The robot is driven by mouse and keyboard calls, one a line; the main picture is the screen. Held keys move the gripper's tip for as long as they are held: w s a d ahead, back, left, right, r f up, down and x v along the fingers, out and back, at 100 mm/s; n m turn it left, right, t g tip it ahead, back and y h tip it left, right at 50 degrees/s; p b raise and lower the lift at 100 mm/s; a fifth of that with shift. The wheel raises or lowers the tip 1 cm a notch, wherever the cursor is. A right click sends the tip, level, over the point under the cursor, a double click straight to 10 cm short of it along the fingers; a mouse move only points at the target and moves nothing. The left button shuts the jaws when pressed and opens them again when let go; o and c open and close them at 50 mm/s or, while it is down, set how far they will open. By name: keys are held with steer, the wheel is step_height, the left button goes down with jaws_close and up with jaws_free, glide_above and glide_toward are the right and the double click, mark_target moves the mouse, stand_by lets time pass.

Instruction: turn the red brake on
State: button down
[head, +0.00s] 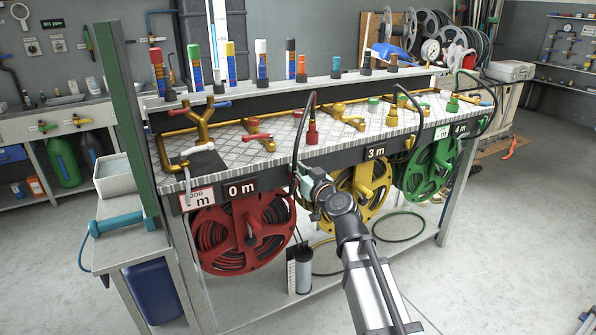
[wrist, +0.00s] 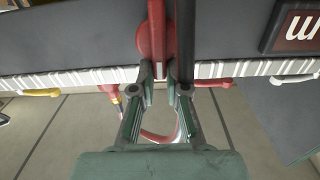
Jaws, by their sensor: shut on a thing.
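The red reel (head: 212,240) hangs under the front of the bench, below the 0 m sign (head: 240,190). My gripper (head: 308,187) is at the bench's front edge, to the right of this reel. In the wrist view, my gripper (wrist: 160,88) has its fingertips closed around the end of a slim red bar, taken as the red brake (wrist: 157,40). A round red part (wrist: 144,40) sits beside the bar. A dark bar runs close along its right side. In the head view my gripper and arm hide the brake.
A black hose (head: 298,135) arches down close to my gripper. The yellow reel (head: 372,190) is just right of it, and the green reel (head: 408,178) further right. Valves with coloured handles line the bench top (head: 345,150). The floor in front is mostly clear.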

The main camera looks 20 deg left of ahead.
steer(key=shift+w+d+f+m, duration=0.3)
steer(key=shift+f+m, duration=0.3)
steer(key=shift+m, duration=2.35)
steer(key=shift+w+d+f+m, duration=0.2)
steer(key=shift+d+f+m, duration=0.3)
steer(key=shift+m, duration=2.4)
steer(key=shift+w+d+f+m, duration=0.2)
steer(key=shift+f+m, duration=0.5)
steer(key=shift+m, duration=2.25)
steer(key=shift+a, duration=0.1)
steer(key=c, duration=1.2)
jaws_free()
steer(key=shift+o, duration=0.5)
steer(key=shift+w+a+r, duration=0.1)
steer(key=v, duration=1.2)
